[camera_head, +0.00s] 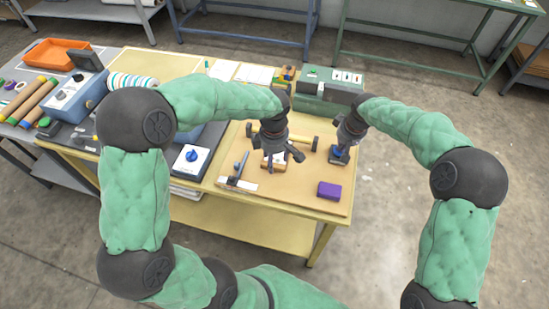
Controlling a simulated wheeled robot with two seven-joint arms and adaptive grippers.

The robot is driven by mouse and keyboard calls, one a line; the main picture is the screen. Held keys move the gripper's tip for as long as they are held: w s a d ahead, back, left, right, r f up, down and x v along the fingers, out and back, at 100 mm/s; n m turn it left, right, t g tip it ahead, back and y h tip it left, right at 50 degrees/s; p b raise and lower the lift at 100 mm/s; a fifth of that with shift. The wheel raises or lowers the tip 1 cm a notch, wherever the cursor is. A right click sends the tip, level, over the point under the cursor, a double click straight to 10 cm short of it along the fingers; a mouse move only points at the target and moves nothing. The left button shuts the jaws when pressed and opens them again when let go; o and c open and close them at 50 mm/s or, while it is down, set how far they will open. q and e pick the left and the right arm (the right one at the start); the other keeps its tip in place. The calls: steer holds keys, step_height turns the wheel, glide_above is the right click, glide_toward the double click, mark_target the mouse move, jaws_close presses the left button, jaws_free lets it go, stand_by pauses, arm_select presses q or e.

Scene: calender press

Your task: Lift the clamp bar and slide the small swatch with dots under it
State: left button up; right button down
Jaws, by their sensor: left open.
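My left gripper (292,153) is open above the tan work board (305,195), its fingers over a small brown block with a white face (277,161). My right gripper (345,138) points down just above or at a small dark blue object (339,155) at the board's right edge; its fingers are too small to read. A beige rod with upright ends (304,141) lies across the board, partly behind the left gripper. It may be the clamp bar, but I cannot tell. I cannot make out a swatch with dots.
A purple block (329,190) lies at the board's front right. White sheets (254,74) and a green-grey machine (333,84) are at the back.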

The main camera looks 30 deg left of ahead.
arm_select(q)
steer(key=shift+r, duration=0.1)
arm_select(e)
steer(key=shift+s+f, duration=0.25)
steer(key=shift+f, duration=0.15)
steer(key=shift+w+r+p, duration=0.15)
steer(key=shift+r+p, duration=0.55)
steer(key=shift+r, duration=0.4)
steer(key=shift+w+r+p, duration=0.1)
steer(key=shift+r+p, duration=0.6)
steer(key=shift+r, duration=0.4)
arm_select(q)
step_height(320, 180, up, 5)
steer(key=p, duration=0.2)
steer(key=shift+r+p, duration=0.1)
steer(key=shift+p, duration=0.2)
arm_select(e)
steer(key=v, duration=0.3)
steer(key=shift+w+a+r, duration=0.2)
steer(key=shift+w+r, duration=0.05)
steer(key=shift+r, duration=0.2)
